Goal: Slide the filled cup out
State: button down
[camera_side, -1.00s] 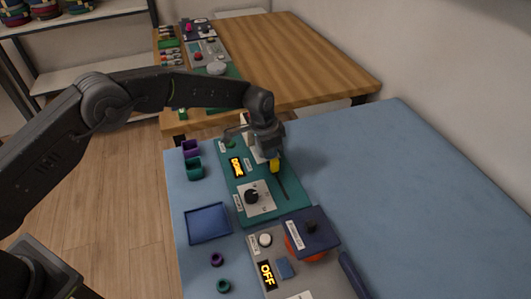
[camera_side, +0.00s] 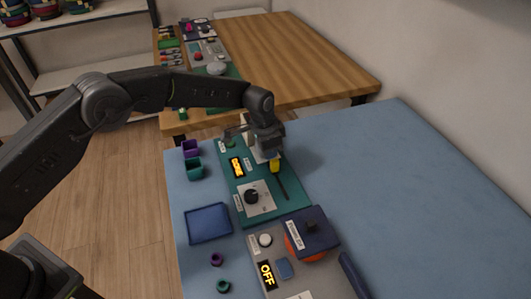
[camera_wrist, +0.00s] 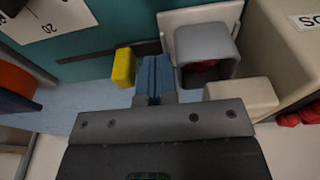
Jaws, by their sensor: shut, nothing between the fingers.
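The filled cup (camera_wrist: 207,56) is a grey, square-walled cup with red pieces inside, seen in the wrist view. It stands against a pale plate just right of my fingers. My gripper (camera_wrist: 153,78) is shut and empty, its blue-grey fingertips between the cup and a yellow block (camera_wrist: 123,67). I cannot tell whether the fingers touch the cup. In the side view my gripper (camera_side: 270,152) is low over the far end of the teal board (camera_side: 282,208), and it hides the cup. The yellow block also shows there (camera_side: 275,167).
A cream block (camera_wrist: 243,95) and a cream housing (camera_wrist: 283,45) lie close right of the cup. The board carries a lit display (camera_side: 236,167) and a dial (camera_side: 251,197). Purple (camera_side: 191,148) and teal (camera_side: 194,168) cups stand left. The blue table (camera_side: 400,190) is clear at right.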

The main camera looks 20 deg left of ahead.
jog(key=shift+s+d, duration=0.1)
jog(key=shift+d, duration=0.05)
jog(key=shift+s+d, duration=3.15)
jog(key=shift+w+a, duration=0.15)
jog(key=shift+w+a, duration=0.3)
notch_tip(320, 180, up, 11)
dwell(0.9)
